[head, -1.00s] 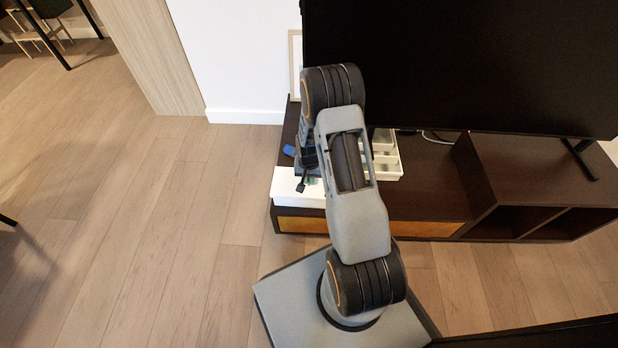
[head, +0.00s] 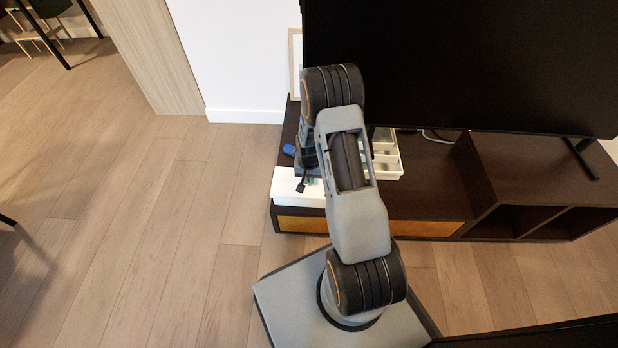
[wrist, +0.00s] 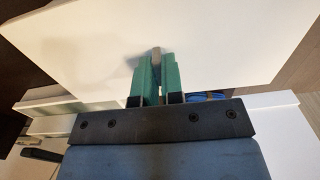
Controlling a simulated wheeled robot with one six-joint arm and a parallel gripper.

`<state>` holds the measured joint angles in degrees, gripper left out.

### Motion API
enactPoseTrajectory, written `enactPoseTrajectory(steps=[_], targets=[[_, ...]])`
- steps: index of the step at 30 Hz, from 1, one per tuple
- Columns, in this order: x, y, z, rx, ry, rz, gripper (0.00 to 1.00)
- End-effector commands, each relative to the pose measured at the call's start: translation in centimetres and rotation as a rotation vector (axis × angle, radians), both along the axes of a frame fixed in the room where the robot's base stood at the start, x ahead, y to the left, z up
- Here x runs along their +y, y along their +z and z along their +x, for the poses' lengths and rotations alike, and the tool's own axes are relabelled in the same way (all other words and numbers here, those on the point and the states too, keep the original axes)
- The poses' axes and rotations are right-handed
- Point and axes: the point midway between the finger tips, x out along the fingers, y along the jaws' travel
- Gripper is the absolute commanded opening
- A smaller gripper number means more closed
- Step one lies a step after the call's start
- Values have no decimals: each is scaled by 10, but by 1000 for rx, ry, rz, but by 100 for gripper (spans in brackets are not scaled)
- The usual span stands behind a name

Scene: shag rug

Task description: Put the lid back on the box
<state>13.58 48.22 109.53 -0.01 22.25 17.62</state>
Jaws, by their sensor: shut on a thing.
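My gripper (wrist: 157,70) is shut on the small beige knob (wrist: 156,51) of a flat white lid (wrist: 225,35). The lid fills the upper part of the wrist view. In the head view, my gripper (head: 303,180) is partly behind my arm, over a white surface (head: 290,194) at the console's front left that appears to be the lid. A white open box with compartments (head: 391,160) is to the right and behind, partly hidden by my arm; in the wrist view, white compartments (wrist: 60,122) show at the left. I cannot tell whether the lid touches anything beneath it.
The dark low console (head: 430,190) has a large black television (head: 460,65) standing at its back. A small blue thing (head: 289,150) lies left of my gripper. A white wall (head: 240,60) is behind. Open wooden floor (head: 140,220) spreads to the left.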

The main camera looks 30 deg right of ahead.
Motion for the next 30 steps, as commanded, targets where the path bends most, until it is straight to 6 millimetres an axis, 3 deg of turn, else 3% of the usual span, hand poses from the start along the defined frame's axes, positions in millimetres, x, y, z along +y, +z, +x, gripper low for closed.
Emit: enactPoseTrajectory(steps=[25, 26, 30], targets=[[0, -22, 0, -1, 0, -1, 0], [0, -21, 0, -1, 0, -1, 11], [0, -21, 0, -1, 0, -1, 24]])
